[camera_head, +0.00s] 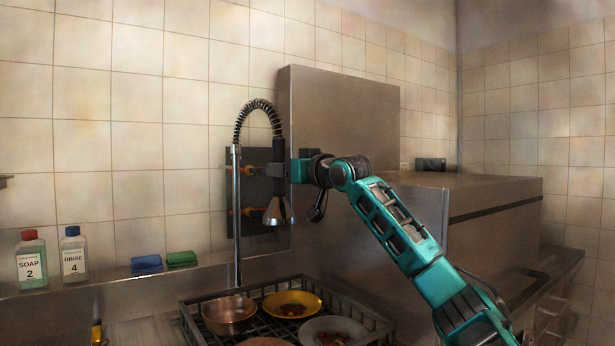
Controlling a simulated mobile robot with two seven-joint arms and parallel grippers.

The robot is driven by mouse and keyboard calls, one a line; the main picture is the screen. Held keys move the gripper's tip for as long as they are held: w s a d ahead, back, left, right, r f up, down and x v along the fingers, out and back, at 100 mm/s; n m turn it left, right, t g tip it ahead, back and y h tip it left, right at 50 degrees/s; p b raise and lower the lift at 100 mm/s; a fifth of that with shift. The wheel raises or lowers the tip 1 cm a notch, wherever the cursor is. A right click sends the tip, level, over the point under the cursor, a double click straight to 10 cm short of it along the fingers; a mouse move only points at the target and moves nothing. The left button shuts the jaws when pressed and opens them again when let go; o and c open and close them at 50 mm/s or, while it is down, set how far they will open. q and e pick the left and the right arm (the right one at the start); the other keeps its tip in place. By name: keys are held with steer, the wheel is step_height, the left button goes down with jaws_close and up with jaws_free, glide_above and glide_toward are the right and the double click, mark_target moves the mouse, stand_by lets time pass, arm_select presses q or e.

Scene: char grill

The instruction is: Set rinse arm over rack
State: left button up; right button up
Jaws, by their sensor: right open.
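The rinse arm (237,215) is a tall steel pipe with a black coiled spring hose that arches over to the right. Its spray head (278,207) hangs downward and, in the picture, lies above the back of the rack. The dark wire rack (189,322) stands in the sink area and holds a copper-coloured bowl, a yellow plate and a pale plate. My right gripper (289,171) is open beside the upper part of the spray head; I cannot tell whether it touches. My left gripper is not in view.
A soap bottle (31,262), a rinse bottle (74,257), a blue sponge (146,263) and a green sponge (181,258) stand on the left ledge. A large steel dishwasher-like box (480,225) fills the right. A dark wall panel (262,190) is behind the hose.

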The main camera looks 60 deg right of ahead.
arm_select(q)
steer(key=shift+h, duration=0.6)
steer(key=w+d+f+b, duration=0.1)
steer(key=b, duration=0.2)
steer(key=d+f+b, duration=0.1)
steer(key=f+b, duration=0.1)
steer(key=b, duration=0.1)
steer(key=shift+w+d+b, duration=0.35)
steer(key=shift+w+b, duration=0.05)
arm_select(e)
steer(key=v, duration=1.1)
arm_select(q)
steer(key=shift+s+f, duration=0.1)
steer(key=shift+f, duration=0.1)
arm_select(e)
steer(key=shift+d, duration=0.1)
steer(key=shift+r, duration=0.15)
